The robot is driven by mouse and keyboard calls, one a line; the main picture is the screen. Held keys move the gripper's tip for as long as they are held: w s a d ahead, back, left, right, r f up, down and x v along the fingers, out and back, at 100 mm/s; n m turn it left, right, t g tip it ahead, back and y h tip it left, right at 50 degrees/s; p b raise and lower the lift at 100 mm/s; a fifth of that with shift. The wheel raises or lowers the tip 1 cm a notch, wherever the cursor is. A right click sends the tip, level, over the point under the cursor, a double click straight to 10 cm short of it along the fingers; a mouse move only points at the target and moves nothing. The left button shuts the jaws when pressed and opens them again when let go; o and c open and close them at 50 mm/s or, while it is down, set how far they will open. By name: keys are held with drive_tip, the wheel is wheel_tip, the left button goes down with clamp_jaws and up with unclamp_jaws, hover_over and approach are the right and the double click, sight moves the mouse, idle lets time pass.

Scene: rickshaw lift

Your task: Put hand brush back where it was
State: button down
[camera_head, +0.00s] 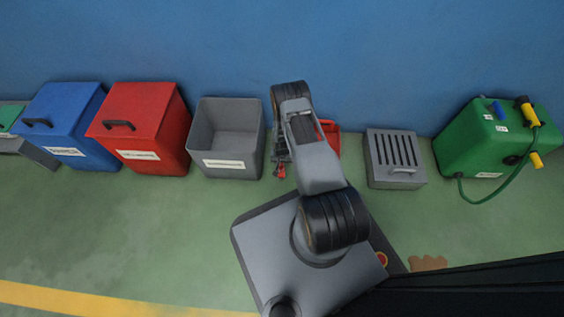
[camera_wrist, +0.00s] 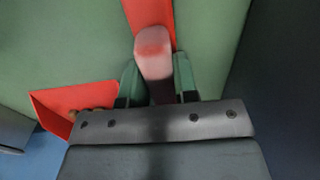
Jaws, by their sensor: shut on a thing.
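In the wrist view my gripper (camera_wrist: 157,84) is shut on the pale pink and red handle of the hand brush (camera_wrist: 153,47), with one dark green finger on each side. A red strip (camera_wrist: 145,12) lies beyond the handle's far end; I cannot tell whether it belongs to the brush. In the head view my arm hides most of the gripper and brush. A small red piece (camera_head: 282,171) shows at the arm's left side; I cannot tell what it is.
A red object (camera_head: 331,135) is partly behind my arm, and a red flat piece (camera_wrist: 75,100) shows in the wrist view. Along the blue wall stand a grey open bin (camera_head: 231,173), red bin (camera_head: 160,130), blue bin (camera_head: 65,115), slotted grey box (camera_head: 395,180) and green tank (camera_head: 480,150).

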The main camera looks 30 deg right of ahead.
drive_tip(key=c, duration=0.9)
unclamp_jaws()
drive_tip(key=w+a+r+n+t+p, duration=0.1)
drive_tip(key=a+r+p, duration=0.15)
drive_tip(key=r, duration=1.75)
drive_tip(key=a+r+n+p, duration=0.2)
drive_tip(key=r+p, duration=0.1)
drive_tip(key=r, duration=1.7)
drive_tip(key=s+a+r+n, duration=0.1)
drive_tip(key=s+r, duration=0.4)
drive_tip(key=s+a+r+n+t, duration=0.1)
drive_tip(key=s+a+r, duration=0.1)
drive_tip(key=s+r, duration=0.4)
drive_tip(key=s+a+r, duration=0.1)
drive_tip(key=s+r, duration=0.4)
drive_tip(key=r, duration=0.1)
drive_tip(key=shift+s+a+n+t, duration=0.25)
drive_tip(key=shift+s+n+t, duration=0.05)
drive_tip(key=shift+n, duration=0.1)
